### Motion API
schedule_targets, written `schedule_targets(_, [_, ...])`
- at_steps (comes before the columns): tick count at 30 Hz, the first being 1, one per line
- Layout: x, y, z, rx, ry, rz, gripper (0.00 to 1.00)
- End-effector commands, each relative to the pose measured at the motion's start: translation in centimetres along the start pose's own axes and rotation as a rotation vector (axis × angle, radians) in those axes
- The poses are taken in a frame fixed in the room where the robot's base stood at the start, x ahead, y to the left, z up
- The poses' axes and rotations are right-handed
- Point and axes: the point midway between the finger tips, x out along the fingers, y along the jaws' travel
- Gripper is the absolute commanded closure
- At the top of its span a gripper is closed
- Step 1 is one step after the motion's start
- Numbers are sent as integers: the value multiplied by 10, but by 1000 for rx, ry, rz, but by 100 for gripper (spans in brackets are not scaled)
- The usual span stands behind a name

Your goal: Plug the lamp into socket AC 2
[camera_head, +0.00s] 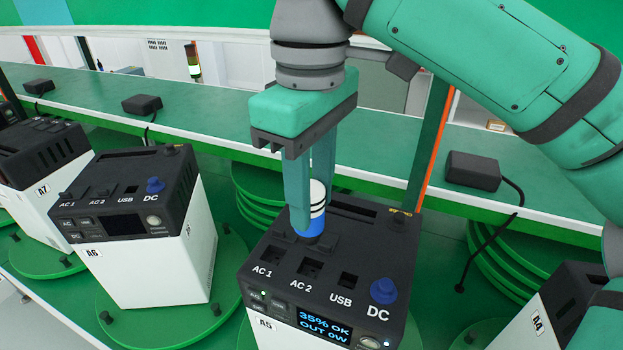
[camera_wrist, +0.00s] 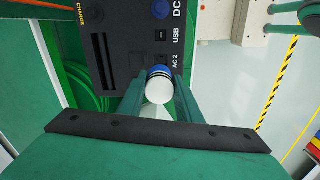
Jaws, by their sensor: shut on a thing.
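The lamp (camera_head: 317,205), a small cylinder with a white top, black bands and a blue base, is held upright between the fingers of my gripper (camera_head: 311,214). The wrist view also shows the lamp (camera_wrist: 158,92) between the fingertips. Power station A5 (camera_head: 253,268) is below, with socket AC 2 (camera_head: 309,267) on its black top beside AC 1 (camera_head: 273,253) and USB (camera_head: 347,280). In the head view the lamp's base appears just behind the AC sockets. In the wrist view it overlaps the area beside the AC 2 label (camera_wrist: 175,61). Whether it touches the top is unclear.
A5's display (camera_head: 323,325) reads "35% OK, OUT 0W". Station A6 (camera_head: 150,250) is left, and A4 (camera_head: 545,315) is at lower right. A green shelf (camera_head: 225,115) with black adapters runs behind.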

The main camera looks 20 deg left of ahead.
Motion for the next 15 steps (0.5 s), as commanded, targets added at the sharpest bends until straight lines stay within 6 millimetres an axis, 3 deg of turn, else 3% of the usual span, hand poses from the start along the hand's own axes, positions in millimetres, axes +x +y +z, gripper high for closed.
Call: schedule_targets(15, [43,-1,0,-1,1,0,98])
